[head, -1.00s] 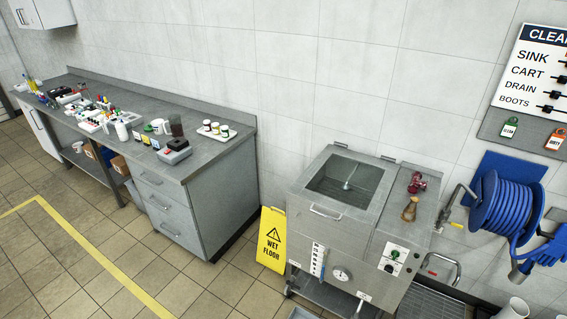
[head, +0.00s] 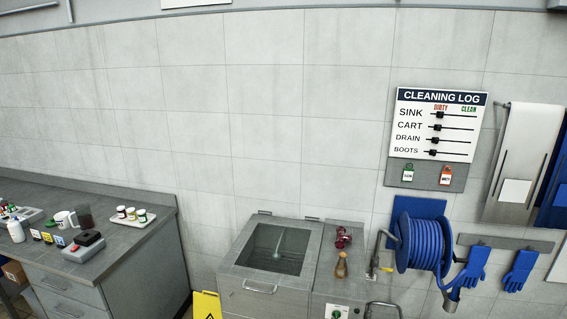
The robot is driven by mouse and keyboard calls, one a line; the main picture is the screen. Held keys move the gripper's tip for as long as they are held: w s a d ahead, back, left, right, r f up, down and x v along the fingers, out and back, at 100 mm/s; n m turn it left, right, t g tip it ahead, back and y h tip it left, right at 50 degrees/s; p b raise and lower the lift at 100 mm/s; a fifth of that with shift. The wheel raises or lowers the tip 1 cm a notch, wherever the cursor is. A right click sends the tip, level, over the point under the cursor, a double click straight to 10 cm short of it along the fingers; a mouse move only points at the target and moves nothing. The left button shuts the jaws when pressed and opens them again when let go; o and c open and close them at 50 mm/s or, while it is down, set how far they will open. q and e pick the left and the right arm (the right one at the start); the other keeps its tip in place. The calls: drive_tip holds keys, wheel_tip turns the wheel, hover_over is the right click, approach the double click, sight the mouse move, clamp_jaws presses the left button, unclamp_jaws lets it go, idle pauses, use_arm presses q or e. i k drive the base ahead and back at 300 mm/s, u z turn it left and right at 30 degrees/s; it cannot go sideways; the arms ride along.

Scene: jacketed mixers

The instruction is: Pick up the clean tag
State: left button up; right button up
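The clean tag (head: 408,172) is a small green tag with a white label. It hangs on the grey strip (head: 425,182) below the cleaning log board, left of an orange-red tag (head: 445,175) that seems to read dirty. Neither of my grippers shows in the head view, so their state is hidden.
A steel jacketed mixer (head: 235,258) stands against the wall, with a brush (head: 341,266) on its top. A blue hose reel (head: 424,242) is mounted below the tags. A counter (head: 150,215) with containers is at left. A yellow wet floor sign (head: 207,305) stands beside the mixer.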

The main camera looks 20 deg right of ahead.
sight(408, 175)
drive_tip(key=z, duration=1.4)
